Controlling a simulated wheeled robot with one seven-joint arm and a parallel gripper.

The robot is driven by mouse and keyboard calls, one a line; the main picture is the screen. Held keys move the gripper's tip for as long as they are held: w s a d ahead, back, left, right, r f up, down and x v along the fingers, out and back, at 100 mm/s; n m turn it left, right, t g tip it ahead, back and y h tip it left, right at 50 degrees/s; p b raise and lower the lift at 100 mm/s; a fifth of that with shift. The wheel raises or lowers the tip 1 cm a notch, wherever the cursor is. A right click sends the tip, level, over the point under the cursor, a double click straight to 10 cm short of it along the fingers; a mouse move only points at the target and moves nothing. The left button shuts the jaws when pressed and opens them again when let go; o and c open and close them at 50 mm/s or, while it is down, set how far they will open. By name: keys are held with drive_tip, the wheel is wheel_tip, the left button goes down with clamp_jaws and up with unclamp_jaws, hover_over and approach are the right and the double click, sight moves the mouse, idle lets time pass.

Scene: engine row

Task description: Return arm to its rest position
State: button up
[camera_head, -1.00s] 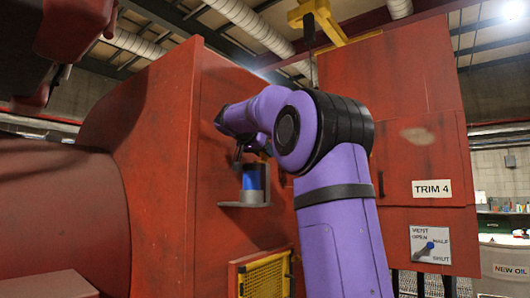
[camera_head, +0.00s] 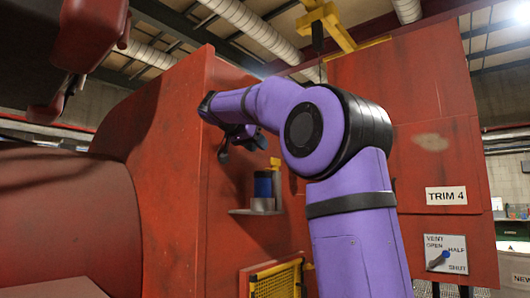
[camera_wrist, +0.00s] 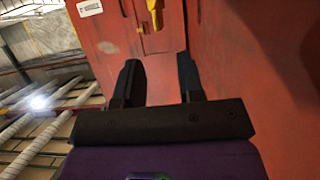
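My purple arm (camera_head: 350,225) reaches up from the lower right and bends left at a black-banded joint. My gripper (camera_head: 225,156) hangs in front of the red housing, above and left of a blue and dark can (camera_head: 263,185), apart from it. In the wrist view my gripper (camera_wrist: 160,72) shows two dark fingers spread apart with nothing between them. The can stands upright on a small grey shelf (camera_head: 240,211) fixed to the housing.
The red housing (camera_head: 230,100) is close around my gripper. A red cabinet with a TRIM 4 label (camera_head: 446,195) and a vent dial (camera_head: 446,254) stands at right. A yellow mesh guard (camera_head: 275,280) is below the shelf. A dark and red part (camera_head: 92,35) overhangs at upper left.

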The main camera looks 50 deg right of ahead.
drive_tip(key=shift+a+r, duration=0.15)
drive_tip(key=shift+a, duration=0.3)
idle(0.3)
drive_tip(key=s+a+f+n+t+y, duration=0.1)
drive_tip(key=s+a+f+n+y, duration=0.3)
drive_tip(key=s+a+f, duration=0.4)
drive_tip(key=s+a+f+n+t+y, duration=0.1)
drive_tip(key=s+a+f+n+y, duration=0.4)
drive_tip(key=f, duration=1.2)
drive_tip(key=s+a+f+n+t+y, duration=0.2)
drive_tip(key=s+a+f+n+y, duration=0.2)
drive_tip(key=s+a+f+n, duration=0.4)
drive_tip(key=s+a+f, duration=0.4)
drive_tip(key=f, duration=0.1)
drive_tip(key=shift+s+f, duration=0.15)
drive_tip(key=shift+f, duration=0.2)
